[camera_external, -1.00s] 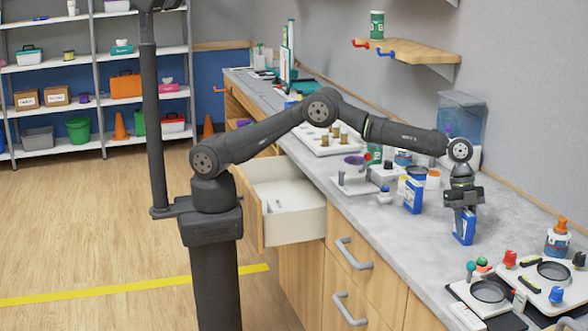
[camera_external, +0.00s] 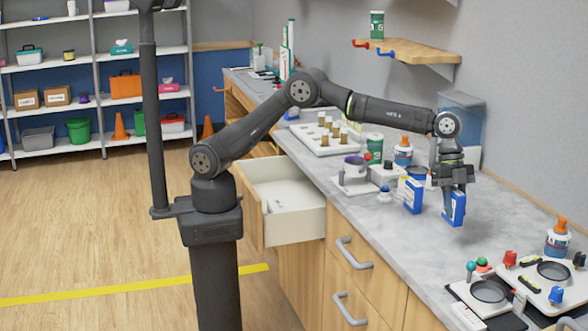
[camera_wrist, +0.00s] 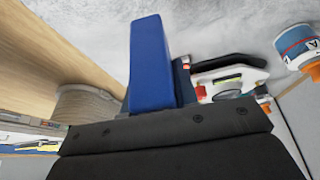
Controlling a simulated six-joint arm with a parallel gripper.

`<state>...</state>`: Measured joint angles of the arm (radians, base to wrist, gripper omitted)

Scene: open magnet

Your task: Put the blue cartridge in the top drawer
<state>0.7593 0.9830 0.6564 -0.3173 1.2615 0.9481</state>
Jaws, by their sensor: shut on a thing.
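My gripper (camera_external: 453,178) is shut on the blue cartridge (camera_external: 455,208), a blue block with a white side, and holds it upright over the counter at the right. In the wrist view the blue cartridge (camera_wrist: 150,65) stands out from between my jaws; the fingertips are hidden. A second, similar blue and white box (camera_external: 413,195) stands on the counter just to the left. The top drawer (camera_external: 283,205) is pulled open at the counter's front, left of my gripper. Its white inside holds a small pale item.
Left of my gripper, the counter (camera_external: 400,238) carries a white tray with brown pegs (camera_external: 320,140), a green can (camera_external: 373,147) and other small items. Devices with round plates (camera_external: 490,291) and an orange-capped bottle (camera_external: 558,238) stand at the right. A wooden shelf (camera_external: 415,52) hangs above.

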